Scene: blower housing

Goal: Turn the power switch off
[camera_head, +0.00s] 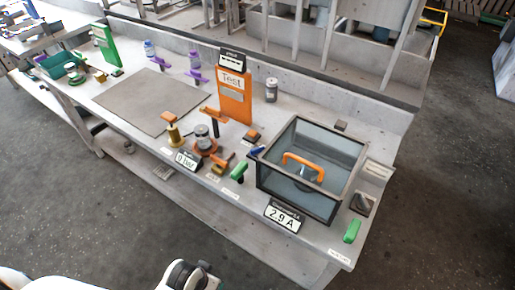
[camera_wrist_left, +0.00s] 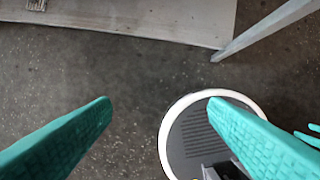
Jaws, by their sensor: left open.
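A small dark switch-like part (camera_head: 362,203) on a plate sits near the right end of the workbench, right of the glass-walled box. It is too small to tell its position or whether it is the power switch. A display (camera_head: 285,217) in front of the box reads 2.9 A. My left gripper (camera_wrist_left: 170,140) shows in the left wrist view with its two teal fingers wide apart and nothing between them, above the floor in front of the bench. Its fingers are not visible in the head view.
The glass-walled box (camera_head: 262,174) with an orange handle (camera_head: 304,162) stands beside the switch-like part. A green block (camera_head: 352,231) lies at the bench's front right. An orange Test panel (camera_head: 235,98) stands further left. A grey mat (camera_head: 150,100) is bare.

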